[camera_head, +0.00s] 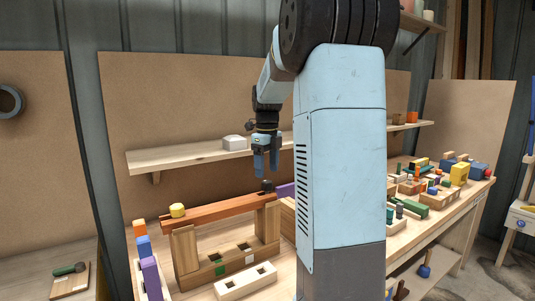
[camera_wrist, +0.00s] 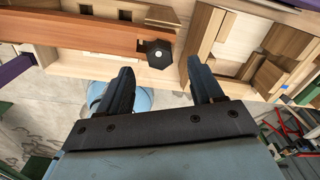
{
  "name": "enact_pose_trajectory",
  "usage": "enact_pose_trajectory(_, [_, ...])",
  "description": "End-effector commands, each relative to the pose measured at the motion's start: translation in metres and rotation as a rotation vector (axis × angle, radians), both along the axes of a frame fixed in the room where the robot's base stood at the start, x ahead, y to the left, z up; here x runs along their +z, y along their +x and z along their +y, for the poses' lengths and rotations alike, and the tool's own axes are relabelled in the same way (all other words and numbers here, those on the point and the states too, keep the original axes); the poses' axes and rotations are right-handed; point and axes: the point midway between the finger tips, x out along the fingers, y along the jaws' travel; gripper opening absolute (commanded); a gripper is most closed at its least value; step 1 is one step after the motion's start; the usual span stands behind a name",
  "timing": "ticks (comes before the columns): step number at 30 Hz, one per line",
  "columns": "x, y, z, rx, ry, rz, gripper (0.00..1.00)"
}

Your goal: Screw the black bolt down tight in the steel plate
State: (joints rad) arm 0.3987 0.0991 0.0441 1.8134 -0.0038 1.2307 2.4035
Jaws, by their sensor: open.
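The black bolt (camera_head: 266,185) stands at the right end of a long reddish-brown beam. In the wrist view its dark hexagonal head (camera_wrist: 158,54) is seen from above, at the beam's end. My gripper (camera_head: 267,172) points down just above the bolt. In the wrist view my gripper (camera_wrist: 159,72) has its two dark fingers apart with nothing between them, and the bolt head shows beyond the gap.
A shelf (camera_head: 190,155) with a white item (camera_head: 235,141) runs behind. Coloured blocks (camera_head: 147,265) stand at the left. The bench (camera_head: 450,210) at right is crowded.

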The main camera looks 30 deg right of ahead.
Motion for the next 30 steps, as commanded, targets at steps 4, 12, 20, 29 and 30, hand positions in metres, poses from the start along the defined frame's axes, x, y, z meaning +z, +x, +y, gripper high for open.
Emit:
enact_pose_trajectory(4, [-0.024,0.000,0.000,0.000,0.001,0.001,0.66])
enact_pose_trajectory(12, [-0.054,0.000,0.000,0.000,0.001,0.001,0.66])
enact_pose_trajectory(20, [-0.061,0.000,0.000,0.001,-0.001,-0.001,0.66])
enact_pose_trajectory(29, [-0.061,0.000,0.000,0.000,-0.001,-0.001,0.54])
enact_pose_trajectory(30, [-0.061,0.000,0.000,0.000,-0.001,-0.001,0.51])
